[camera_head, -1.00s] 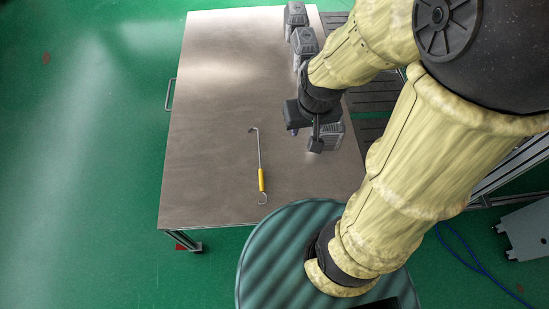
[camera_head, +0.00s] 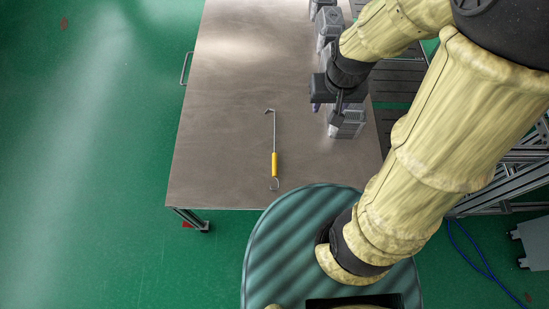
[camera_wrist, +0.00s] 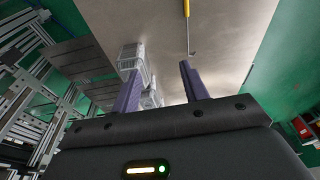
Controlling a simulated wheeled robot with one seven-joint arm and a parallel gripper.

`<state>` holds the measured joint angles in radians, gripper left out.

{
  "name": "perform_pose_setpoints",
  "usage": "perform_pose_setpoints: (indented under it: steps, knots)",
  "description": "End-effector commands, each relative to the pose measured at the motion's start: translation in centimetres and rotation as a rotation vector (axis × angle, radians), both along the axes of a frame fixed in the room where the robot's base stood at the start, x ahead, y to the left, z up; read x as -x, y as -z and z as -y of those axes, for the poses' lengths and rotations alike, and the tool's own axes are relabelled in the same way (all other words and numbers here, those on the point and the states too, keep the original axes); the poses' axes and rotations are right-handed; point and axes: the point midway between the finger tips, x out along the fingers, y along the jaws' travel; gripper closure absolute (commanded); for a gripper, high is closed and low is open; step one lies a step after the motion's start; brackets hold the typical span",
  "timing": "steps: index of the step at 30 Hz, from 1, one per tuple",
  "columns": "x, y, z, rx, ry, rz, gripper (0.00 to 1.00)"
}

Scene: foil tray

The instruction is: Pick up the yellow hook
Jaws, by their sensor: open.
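The yellow hook (camera_head: 274,164) lies flat on the steel table, near its front edge. It has a yellow handle, a thin metal shaft pointing to the back with a bent tip, and a wire loop at the near end. In the wrist view its handle and shaft (camera_wrist: 187,9) show at the top edge, partly cut off. My gripper (camera_wrist: 158,75) is open and empty, with its two purple fingers apart. In the head view it is above the table's right side, to the right of and behind the hook, not touching it.
The table (camera_head: 225,130) is bare around the hook and to its left.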

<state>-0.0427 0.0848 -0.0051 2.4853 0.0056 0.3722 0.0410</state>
Motion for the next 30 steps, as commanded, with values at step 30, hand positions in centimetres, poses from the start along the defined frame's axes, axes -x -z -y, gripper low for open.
perform_pose_setpoints:
  steps: [30]
  knots:
    - [-10.2, 28.6, -12.0, 0.007, 0.026, -0.200, 0.55]
